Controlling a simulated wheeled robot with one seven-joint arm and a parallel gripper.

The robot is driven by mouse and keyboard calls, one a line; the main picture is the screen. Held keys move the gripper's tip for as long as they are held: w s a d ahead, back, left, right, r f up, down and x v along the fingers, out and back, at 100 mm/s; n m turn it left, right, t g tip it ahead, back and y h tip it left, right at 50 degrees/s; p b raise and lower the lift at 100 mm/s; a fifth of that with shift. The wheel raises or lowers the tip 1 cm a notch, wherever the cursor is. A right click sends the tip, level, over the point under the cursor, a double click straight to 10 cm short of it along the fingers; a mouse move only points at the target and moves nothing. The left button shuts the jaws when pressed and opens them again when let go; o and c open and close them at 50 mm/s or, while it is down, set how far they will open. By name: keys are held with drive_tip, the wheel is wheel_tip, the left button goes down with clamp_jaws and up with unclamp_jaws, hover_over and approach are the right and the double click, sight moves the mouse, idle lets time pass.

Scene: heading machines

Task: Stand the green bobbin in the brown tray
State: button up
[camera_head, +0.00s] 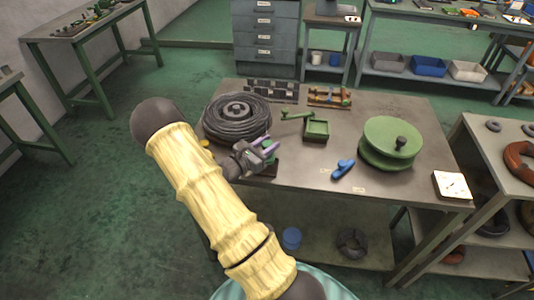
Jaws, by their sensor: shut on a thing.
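My gripper (266,147), with purple-tinted fingers, is over the left front part of the workbench. It is shut on a small green thing, which looks like the green bobbin (269,157), largely hidden by the fingers. A dark brown tray (268,171) shows just below and beside the gripper, partly covered by it. I cannot tell whether the bobbin is upright or touches the tray.
A coiled dark cable (237,117) lies just behind the gripper. A green square box (316,130), a blue object (343,169) and a big green drum (390,143) stand to the right. The bench front (310,180) is mostly clear.

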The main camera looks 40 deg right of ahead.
drive_tip(key=shift+a, duration=0.15)
drive_tip(key=shift+w+f, duration=0.1)
drive_tip(key=shift+f, duration=1.95)
drive_tip(key=shift+f, duration=0.1)
drive_tip(key=o, duration=1)
